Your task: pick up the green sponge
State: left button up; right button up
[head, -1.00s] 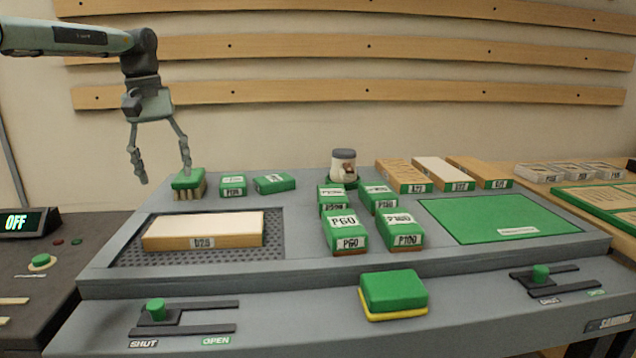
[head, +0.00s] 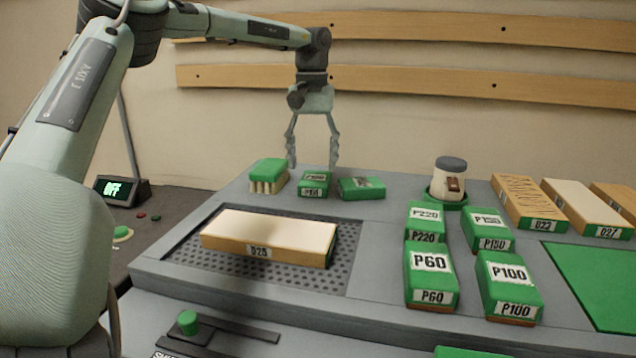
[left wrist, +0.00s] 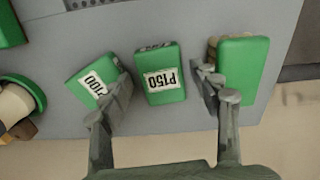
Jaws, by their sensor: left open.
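A green block at the bottom edge of the head view, most likely the green sponge (head: 470,352), shows only a thin strip of its top; the rest is cut off. My left gripper (head: 313,164) is open and empty, pointing down at the back of the bench. It hangs above the small labelled green block (head: 316,184), far behind the sponge. In the left wrist view the open fingers (left wrist: 172,92) lie either side of that block, marked P150 (left wrist: 161,75). The sponge is not in that view. My right gripper is not in view.
A green-topped brush (head: 268,175) and another green block (head: 362,187) flank the gripper. A wooden block (head: 268,240) lies on the perforated panel. Several labelled blocks, including P60 (head: 431,276), stand mid-bench. A white jar (head: 449,178) stands behind them.

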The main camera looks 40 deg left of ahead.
aim_at(314, 180)
pick_arm(q)
jog(key=f, duration=0.4)
jog(key=shift+w+a, duration=0.15)
jog(key=shift+w, duration=0.25)
jog(key=shift+f, duration=0.45)
jog(key=c, duration=0.7)
jog(key=shift+o, duration=0.2)
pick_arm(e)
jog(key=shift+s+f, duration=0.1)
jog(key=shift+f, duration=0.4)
pick_arm(q)
jog(key=shift+r, duration=0.5)
jog(key=r, duration=0.3)
jog(key=shift+s+r, duration=0.2)
jog(key=shift+r, duration=0.05)
jog(key=s+a+r, duration=0.1)
jog(key=s+r, duration=0.2)
jog(key=s, duration=0.2)
jog(key=s+a+r+b, duration=0.1)
jog(key=s+r, duration=0.2)
jog(key=s, duration=0.3)
jog(key=shift+a+r, duration=0.15)
jog(key=shift+r, duration=0.1)
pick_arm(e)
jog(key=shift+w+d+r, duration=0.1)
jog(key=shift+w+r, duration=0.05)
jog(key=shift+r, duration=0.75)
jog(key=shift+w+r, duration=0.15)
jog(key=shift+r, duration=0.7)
